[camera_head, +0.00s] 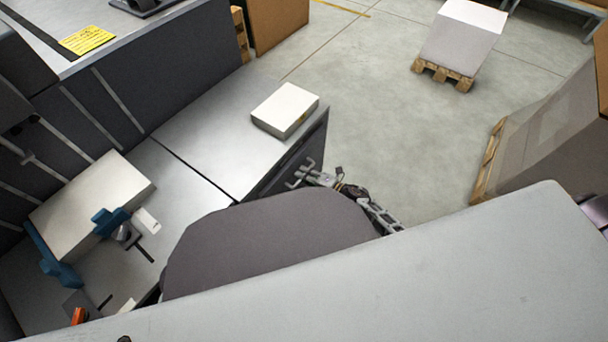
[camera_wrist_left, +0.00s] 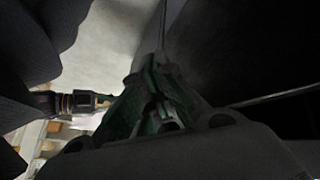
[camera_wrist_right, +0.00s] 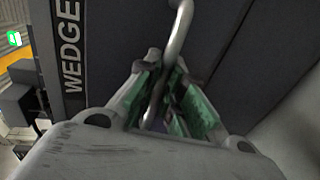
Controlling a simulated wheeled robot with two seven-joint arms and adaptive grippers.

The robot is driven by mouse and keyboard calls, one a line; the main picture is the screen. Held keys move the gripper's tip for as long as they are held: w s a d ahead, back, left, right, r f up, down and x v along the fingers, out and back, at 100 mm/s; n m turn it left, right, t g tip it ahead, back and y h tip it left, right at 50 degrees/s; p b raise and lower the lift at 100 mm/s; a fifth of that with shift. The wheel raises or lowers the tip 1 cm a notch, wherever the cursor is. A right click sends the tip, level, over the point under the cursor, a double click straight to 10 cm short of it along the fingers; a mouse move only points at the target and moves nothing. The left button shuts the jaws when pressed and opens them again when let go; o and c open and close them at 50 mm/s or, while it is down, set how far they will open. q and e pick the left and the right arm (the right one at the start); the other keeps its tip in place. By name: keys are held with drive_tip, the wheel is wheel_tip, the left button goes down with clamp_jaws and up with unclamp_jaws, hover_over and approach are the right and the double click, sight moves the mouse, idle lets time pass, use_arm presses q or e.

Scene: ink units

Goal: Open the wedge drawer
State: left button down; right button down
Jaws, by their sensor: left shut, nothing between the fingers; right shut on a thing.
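The wedge drawer's dark front (camera_wrist_right: 110,30) fills much of the right wrist view and carries the white word WEDGE. Its bent metal handle (camera_wrist_right: 181,22) runs down between the fingers of my right gripper (camera_wrist_right: 165,85), which is shut on it. In the head view, my right gripper (camera_head: 318,180) is at the handles on the dark cabinet front, partly hidden by a grey rounded shape. I cannot tell how far the drawer stands out. My left gripper (camera_wrist_left: 160,75) is shut and empty in the left wrist view, beside dark surfaces. It is not visible in the head view.
A white stack (camera_head: 285,108) lies on the cabinet's metal top (camera_head: 225,135). A larger pale stack (camera_head: 92,205) with blue clamps stands at left. Open concrete floor (camera_head: 385,110) lies beyond the cabinet, with a loaded pallet (camera_head: 443,74) at the back and a wrapped load (camera_head: 545,135) at right.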

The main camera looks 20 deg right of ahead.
drive_tip(key=shift+s, duration=0.1)
